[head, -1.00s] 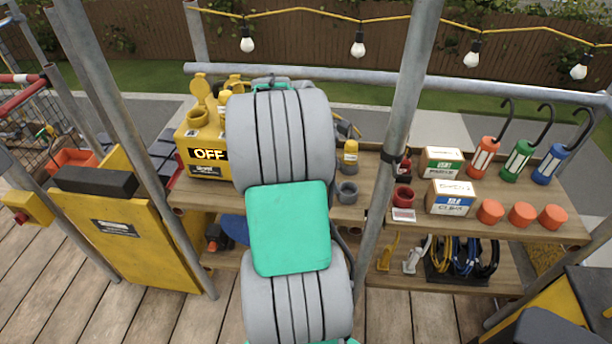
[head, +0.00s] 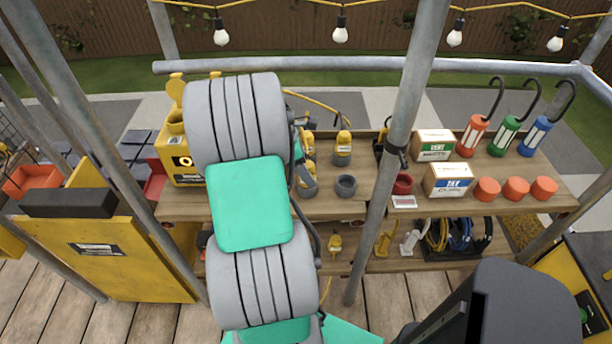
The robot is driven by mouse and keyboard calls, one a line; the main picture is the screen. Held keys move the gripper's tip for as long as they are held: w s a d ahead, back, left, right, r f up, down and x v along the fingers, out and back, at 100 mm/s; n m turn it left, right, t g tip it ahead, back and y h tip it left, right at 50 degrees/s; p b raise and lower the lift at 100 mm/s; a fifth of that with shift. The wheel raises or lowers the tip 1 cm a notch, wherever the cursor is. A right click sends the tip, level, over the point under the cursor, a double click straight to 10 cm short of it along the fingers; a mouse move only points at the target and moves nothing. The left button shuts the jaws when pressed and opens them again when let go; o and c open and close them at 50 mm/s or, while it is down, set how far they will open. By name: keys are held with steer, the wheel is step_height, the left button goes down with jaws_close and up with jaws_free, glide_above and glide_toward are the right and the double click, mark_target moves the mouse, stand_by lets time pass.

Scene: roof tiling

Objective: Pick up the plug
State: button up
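A yellow and grey plug-like piece (head: 343,148) stands upright on the upper shelf. Another yellow piece (head: 308,146) is beside it, partly covered by my arm. I cannot tell which is the task's plug. A grey ring-shaped socket (head: 346,185) lies in front of the first piece. A small yellow piece (head: 335,243) is on the lower shelf. My thick grey and green arm stretches over the left part of the shelves. My gripper does not show; whether it is open or shut is hidden.
A grey scaffold pole (head: 405,125) stands in front of the shelves. Right of it are boxes (head: 448,180), orange caps (head: 516,188) and hooked lamps (head: 505,135). A yellow OFF unit (head: 180,165) is partly behind my arm. A yellow cabinet (head: 125,255) is at left.

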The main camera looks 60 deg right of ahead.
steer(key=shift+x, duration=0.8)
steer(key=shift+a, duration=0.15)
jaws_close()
